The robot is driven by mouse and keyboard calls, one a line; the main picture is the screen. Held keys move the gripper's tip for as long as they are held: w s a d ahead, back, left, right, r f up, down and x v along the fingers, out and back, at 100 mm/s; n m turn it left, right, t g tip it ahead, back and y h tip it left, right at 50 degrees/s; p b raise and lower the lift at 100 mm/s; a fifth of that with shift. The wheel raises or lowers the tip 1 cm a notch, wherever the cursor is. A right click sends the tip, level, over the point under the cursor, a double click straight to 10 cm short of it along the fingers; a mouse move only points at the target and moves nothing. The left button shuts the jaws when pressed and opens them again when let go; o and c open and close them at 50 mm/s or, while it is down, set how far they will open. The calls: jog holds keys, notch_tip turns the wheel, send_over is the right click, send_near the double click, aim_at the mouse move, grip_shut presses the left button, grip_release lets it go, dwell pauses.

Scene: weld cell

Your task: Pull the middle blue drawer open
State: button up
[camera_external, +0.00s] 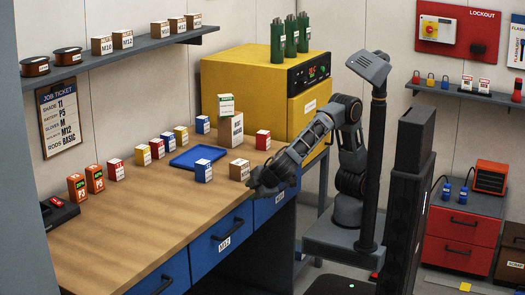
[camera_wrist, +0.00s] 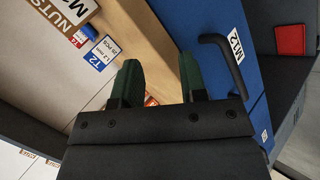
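The middle blue drawer (camera_external: 207,249), labelled M12, is in the bench front in the external view and looks shut. Its dark bar handle (camera_external: 230,234) stands out from the front. In the wrist view an M12 label shows on a blue drawer front (camera_wrist: 195,18), with a black handle (camera_wrist: 224,60) right of my fingers. My gripper (camera_external: 262,184) is at the bench's front edge, up and right of the middle drawer. In the wrist view my gripper (camera_wrist: 160,78) is open, its green-padded fingers apart with nothing held. The handle is outside the fingers.
Other blue drawers flank it, left (camera_external: 170,276) and right (camera_external: 268,207). A cardboard box (camera_external: 239,170) stands close to my gripper. The space before the drawers looks clear.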

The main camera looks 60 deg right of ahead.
aim_at(234, 228)
jog(key=s+a+f+n+t+y+b, duration=0.35)
jog(key=s+a+f+n+t, duration=0.25)
jog(key=s+a+f, duration=0.35)
jog(key=shift+t+h, duration=0.3)
jog(key=shift+h, duration=0.05)
jog(key=x, duration=0.3)
jog(key=r+b+x, duration=0.1)
jog(key=x, duration=0.3)
jog(key=b+x, duration=0.1)
jog(key=x, duration=0.3)
jog(key=shift+w+a+r, duration=0.15)
jog(key=shift+w, duration=0.1)
grip_shut()
